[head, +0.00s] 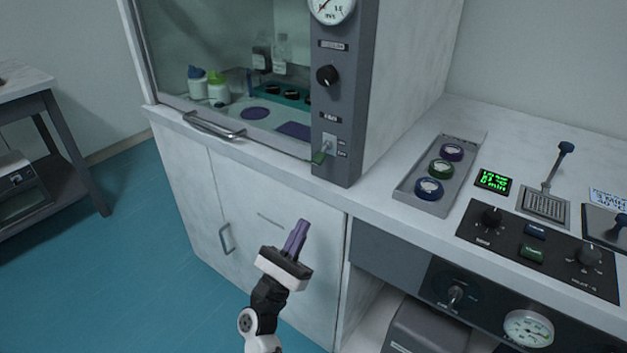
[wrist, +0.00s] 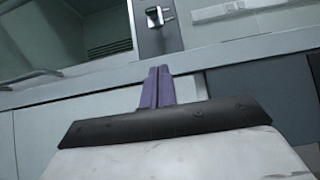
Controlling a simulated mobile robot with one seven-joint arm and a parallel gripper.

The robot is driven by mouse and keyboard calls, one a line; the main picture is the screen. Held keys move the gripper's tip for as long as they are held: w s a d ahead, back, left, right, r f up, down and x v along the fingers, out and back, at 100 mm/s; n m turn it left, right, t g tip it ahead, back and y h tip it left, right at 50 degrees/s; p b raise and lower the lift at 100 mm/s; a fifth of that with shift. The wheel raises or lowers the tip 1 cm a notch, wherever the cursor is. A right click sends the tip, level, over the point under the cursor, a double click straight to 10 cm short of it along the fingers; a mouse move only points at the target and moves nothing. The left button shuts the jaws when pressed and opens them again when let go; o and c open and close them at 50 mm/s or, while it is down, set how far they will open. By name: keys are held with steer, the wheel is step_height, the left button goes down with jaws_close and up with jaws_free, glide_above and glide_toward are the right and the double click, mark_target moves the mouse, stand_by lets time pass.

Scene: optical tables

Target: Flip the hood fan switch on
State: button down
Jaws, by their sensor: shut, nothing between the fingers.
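The hood fan switch (head: 327,147) is a small toggle on a light plate, low on the grey control column (head: 342,100) at the hood's right side. In the wrist view the switch (wrist: 156,17) shows at the top, above the fingers. My gripper (head: 301,224) has purple fingers, shut together and empty. It is in front of the white cabinet doors, below the switch and apart from it. In the wrist view the gripper (wrist: 158,72) points up toward the column. The lever's exact position is too small to tell.
A black knob (head: 327,75) and a gauge (head: 332,8) sit above the switch. A sash handle (head: 213,127) sticks out at left. A tray with several round jars (head: 416,201) and a control panel (head: 538,249) are on the right counter. Bottles stand behind the glass.

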mark_target(319, 158)
steer(key=p+x, duration=0.4)
steer(key=x, duration=0.6)
steer(key=shift+s+a+r, duration=0.1)
steer(key=shift+a+r, duration=0.05)
steer(key=shift+r, duration=0.05)
steer(key=r+p, duration=0.1)
steer(key=s+a+r+p, duration=0.1)
steer(key=r, duration=0.1)
steer(key=shift+s+r, duration=0.15)
steer(key=shift+s, duration=0.05)
steer(key=shift+a+r+p, duration=0.1)
steer(key=shift+p, duration=0.25)
steer(key=shift+s+r+p, duration=0.1)
steer(key=shift+s+p, duration=0.05)
steer(key=shift+p, duration=0.4)
